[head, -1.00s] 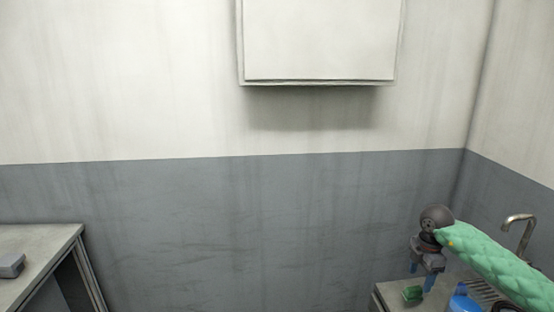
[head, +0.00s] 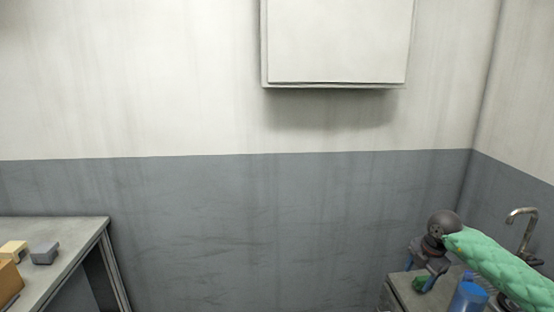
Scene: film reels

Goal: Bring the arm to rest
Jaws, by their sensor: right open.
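My right arm (head: 500,264) in its green quilted sleeve comes in from the right edge. My right gripper (head: 421,284) hangs below its dark round wrist, with two blue fingertips pointing down and apart. It is open. It is over the front left part of the sink counter (head: 404,290). A small green object (head: 420,285) shows on the counter right at the fingertips; I cannot tell whether they touch it. My left gripper is out of view.
A blue cylindrical container (head: 469,297) stands right of the gripper, below the sleeve. A faucet (head: 520,222) rises behind the arm. At left, a table (head: 85,229) holds a grey block (head: 44,253), a yellowish block (head: 14,251) and an orange-brown box (head: 8,281). A white cabinet (head: 338,42) hangs on the wall.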

